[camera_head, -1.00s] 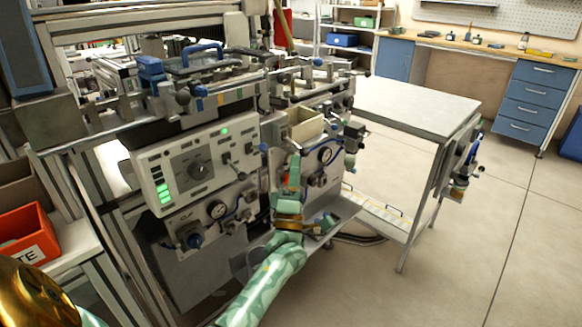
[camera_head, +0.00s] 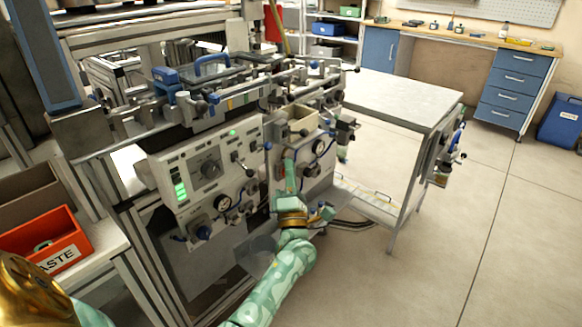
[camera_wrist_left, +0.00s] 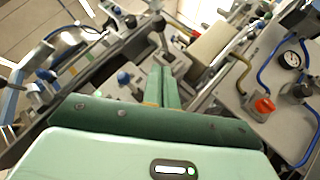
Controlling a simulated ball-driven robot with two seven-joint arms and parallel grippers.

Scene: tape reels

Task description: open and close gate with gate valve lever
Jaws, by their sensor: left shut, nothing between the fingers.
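The machine carries several levers with dark or blue ball ends, and I cannot tell for sure which is the gate valve lever. A blue-knobbed lever (camera_head: 267,147) stands just left of my left gripper (camera_head: 289,160), in front of the right-hand panel. Dark-knobbed levers (camera_head: 236,158) stick out of the control panel further left. My left gripper's green fingers are shut together and empty. In the left wrist view the closed fingertips (camera_wrist_left: 160,76) point into the machine, with a blue knob (camera_wrist_left: 123,78) at their left and a dark-knobbed lever (camera_wrist_left: 158,22) beyond. Contact is unclear. My right gripper is not in view.
A pressure gauge (camera_head: 318,147) and a beige box (camera_head: 297,129) are close to my left gripper. An orange-red knob (camera_wrist_left: 265,105) and blue hose lie to its right in the wrist view. A red bin (camera_head: 45,246) stands far left.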

